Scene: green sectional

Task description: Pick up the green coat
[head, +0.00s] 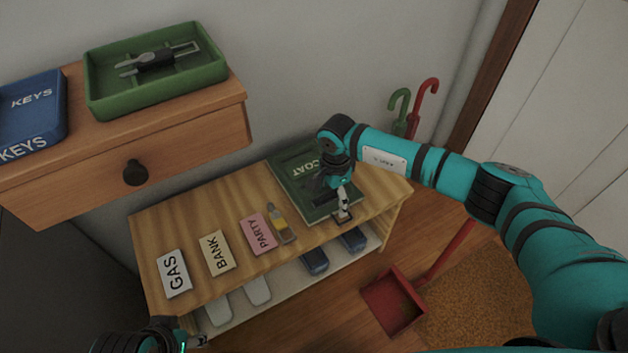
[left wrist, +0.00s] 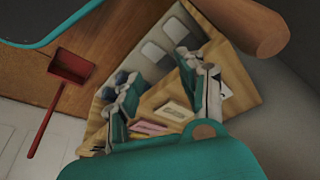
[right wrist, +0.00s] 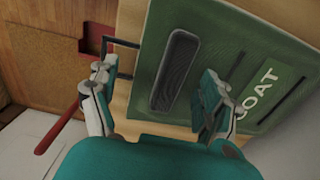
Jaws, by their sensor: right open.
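The green coat (head: 290,175) is a flat green panel with white COAT lettering, lying on the right part of the wooden bench. In the right wrist view the coat (right wrist: 215,45) shows a dark oblong slot and a thin dark loop at its edge. My right gripper (head: 342,205) is over the coat's near right part. In the right wrist view it (right wrist: 155,103) is open, one finger over the coat, the other beyond its edge by the loop. Contact is unclear. My left gripper (head: 195,342) is low at the front left; in its wrist view (left wrist: 163,100) its fingers are apart and empty.
Shoes sit below. A drawer cabinet (head: 190,145) juts out at left. A red dustpan (head: 394,302) and umbrellas (head: 428,100) are at right.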

